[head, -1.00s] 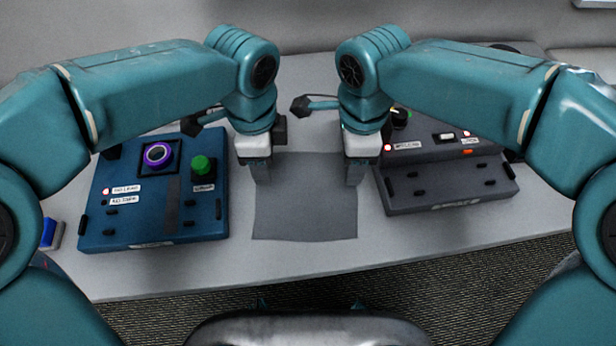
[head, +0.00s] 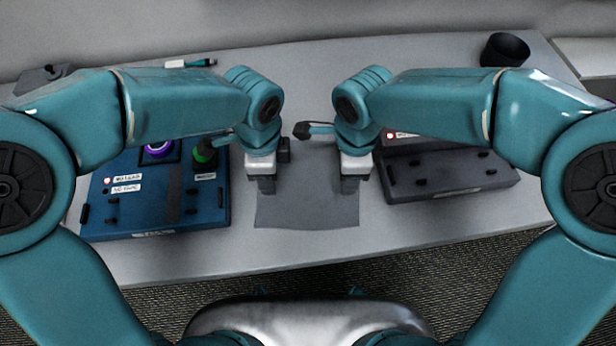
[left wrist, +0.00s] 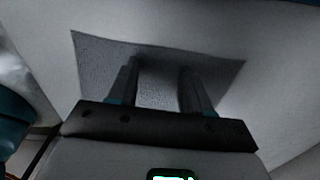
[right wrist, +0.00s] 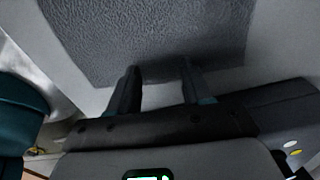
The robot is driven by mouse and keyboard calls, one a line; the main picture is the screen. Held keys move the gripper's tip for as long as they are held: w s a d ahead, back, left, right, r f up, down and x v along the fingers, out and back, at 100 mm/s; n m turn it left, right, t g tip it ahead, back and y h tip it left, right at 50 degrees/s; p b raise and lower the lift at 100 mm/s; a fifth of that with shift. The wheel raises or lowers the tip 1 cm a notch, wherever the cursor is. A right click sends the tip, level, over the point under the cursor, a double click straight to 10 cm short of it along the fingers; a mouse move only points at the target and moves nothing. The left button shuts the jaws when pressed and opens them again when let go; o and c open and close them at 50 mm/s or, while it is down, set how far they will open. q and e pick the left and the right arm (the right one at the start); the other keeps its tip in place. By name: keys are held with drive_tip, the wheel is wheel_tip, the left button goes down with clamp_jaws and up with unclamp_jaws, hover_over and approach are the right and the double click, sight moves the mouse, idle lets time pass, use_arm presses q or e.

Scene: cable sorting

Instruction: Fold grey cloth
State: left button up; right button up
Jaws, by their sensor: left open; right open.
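The grey cloth (head: 306,212) lies flat on the table between the two boxes, its near edge towards me. My left gripper (head: 266,188) is over the cloth's left side, fingers pointing down. My right gripper (head: 350,188) is over its right side. Both are open and empty. In the left wrist view the cloth (left wrist: 102,68) lies beyond and between the spread fingers (left wrist: 158,80). In the right wrist view the cloth (right wrist: 150,35) fills the upper part, near the open fingertips (right wrist: 158,72). I cannot tell whether the fingertips touch it.
A blue box (head: 150,212) with a purple ring (head: 158,149) and a green knob (head: 203,153) stands left of the cloth. A dark grey box (head: 450,178) stands on the right. A black cup (head: 505,49) is at the back right. Bare table (head: 300,252) shows in front.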

use_arm(q)
drive_tip(key=shift+f, duration=0.2)
drive_tip(key=shift+c, duration=0.2)
use_arm(e)
drive_tip(key=shift+f, duration=0.2)
drive_tip(key=shift+c, duration=0.2)
use_arm(q)
clamp_jaws()
use_arm(e)
clamp_jaws()
use_arm(q)
drive_tip(key=shift+s, duration=0.1)
